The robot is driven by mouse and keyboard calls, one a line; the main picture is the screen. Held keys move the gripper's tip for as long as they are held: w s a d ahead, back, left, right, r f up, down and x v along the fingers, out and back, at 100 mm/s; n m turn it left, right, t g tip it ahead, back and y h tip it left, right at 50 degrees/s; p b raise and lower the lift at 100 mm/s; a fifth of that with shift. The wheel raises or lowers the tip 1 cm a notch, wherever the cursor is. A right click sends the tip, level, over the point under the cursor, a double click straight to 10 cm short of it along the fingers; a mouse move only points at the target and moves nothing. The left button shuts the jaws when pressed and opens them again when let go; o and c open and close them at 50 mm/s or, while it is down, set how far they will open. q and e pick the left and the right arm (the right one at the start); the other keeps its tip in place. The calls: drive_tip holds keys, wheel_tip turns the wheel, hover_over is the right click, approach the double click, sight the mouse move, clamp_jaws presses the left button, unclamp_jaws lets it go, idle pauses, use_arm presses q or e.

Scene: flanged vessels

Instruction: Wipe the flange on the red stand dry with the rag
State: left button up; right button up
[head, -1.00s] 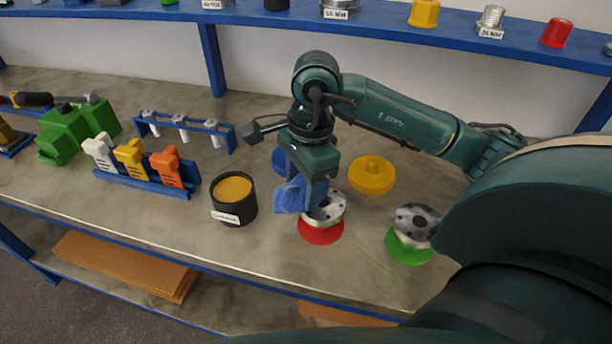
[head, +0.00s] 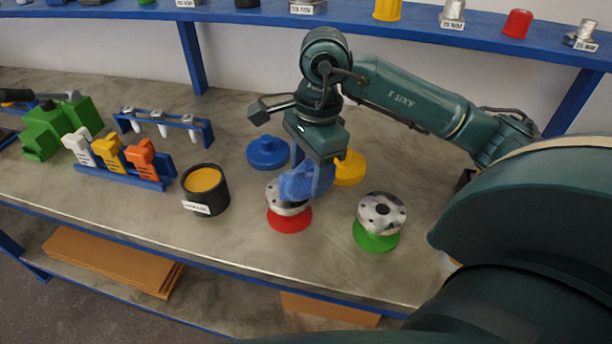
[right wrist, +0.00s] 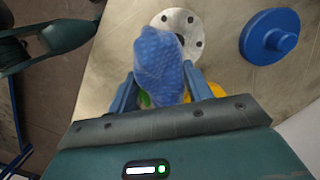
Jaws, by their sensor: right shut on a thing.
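The silver flange (head: 275,196) sits on the red stand (head: 290,221) near the middle of the bench. My right gripper (head: 311,181) is shut on the blue rag (head: 297,186), which lies over the right and back part of the flange and hides some of its face. In the right wrist view the rag (right wrist: 160,65) is bunched between the fingers, and the flange (right wrist: 181,20) shows bare metal and bolt holes beyond it. Whether the rag presses on the metal is hard to tell. My left gripper is not in view.
Another flange (head: 382,211) on a green stand (head: 375,238) stands close on the right. A blue cap (head: 267,152) and yellow cap (head: 350,168) lie behind. A black pot (head: 205,190) with a yellow top stands left. The front bench strip is clear.

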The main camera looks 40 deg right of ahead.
drive_tip(key=shift+r+p, duration=1.35)
drive_tip(key=shift+r, duration=1.4)
